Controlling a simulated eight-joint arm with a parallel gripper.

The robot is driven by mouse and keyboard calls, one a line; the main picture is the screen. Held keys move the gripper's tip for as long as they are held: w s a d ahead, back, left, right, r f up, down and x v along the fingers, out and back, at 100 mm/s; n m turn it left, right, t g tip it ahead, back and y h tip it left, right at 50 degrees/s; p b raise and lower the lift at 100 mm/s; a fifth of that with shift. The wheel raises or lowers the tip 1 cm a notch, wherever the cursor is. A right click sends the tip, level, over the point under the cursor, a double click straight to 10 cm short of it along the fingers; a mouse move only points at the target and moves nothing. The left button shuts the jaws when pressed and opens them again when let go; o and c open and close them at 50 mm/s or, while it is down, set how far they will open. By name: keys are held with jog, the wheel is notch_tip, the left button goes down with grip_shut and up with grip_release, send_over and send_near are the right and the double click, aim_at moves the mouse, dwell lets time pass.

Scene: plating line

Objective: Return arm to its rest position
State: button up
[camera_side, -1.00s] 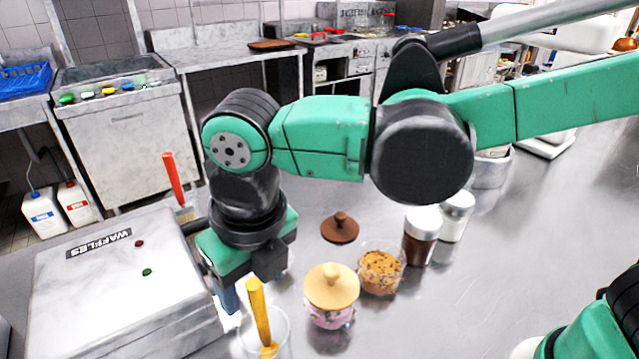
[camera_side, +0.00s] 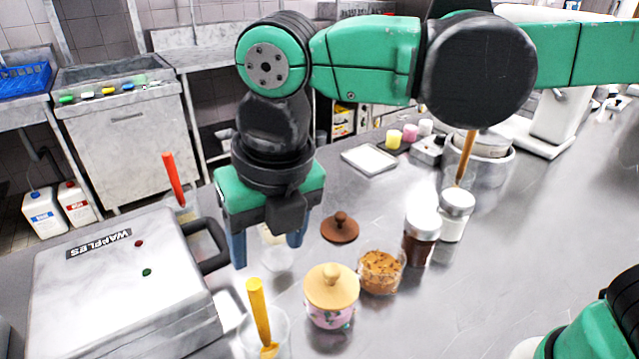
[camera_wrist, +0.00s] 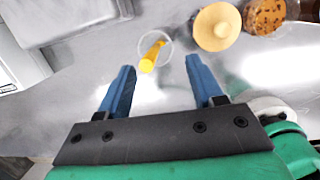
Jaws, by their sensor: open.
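My gripper (camera_side: 268,255) is open and empty, raised above the steel counter between the waffle iron and the jars. Its two blue fingers point down in the side view. In the wrist view the blue fingers (camera_wrist: 163,88) stand wide apart with nothing between them. My green and black arm reaches in from the right and shows no contact with any object.
The waffle iron (camera_side: 125,285) stands left. A glass with a yellow-handled tool (camera_side: 260,315), a lidded pink jar (camera_side: 331,290), a crumb jar (camera_side: 381,272) and a brown lid (camera_side: 340,228) stand close by. Two shaker jars (camera_side: 421,235) are right.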

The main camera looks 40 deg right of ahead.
jog(key=d+f+m+t, duration=0.2)
jog(key=d+m, duration=0.8)
jog(key=m, duration=0.7)
jog(key=d+f+m+t, duration=0.2)
jog(key=d+m, duration=0.9)
jog(key=m, duration=0.7)
jog(key=shift+s+d+f+t+h, duration=0.2)
jog(key=shift+t+h, duration=0.1)
jog(key=shift+t, duration=0.2)
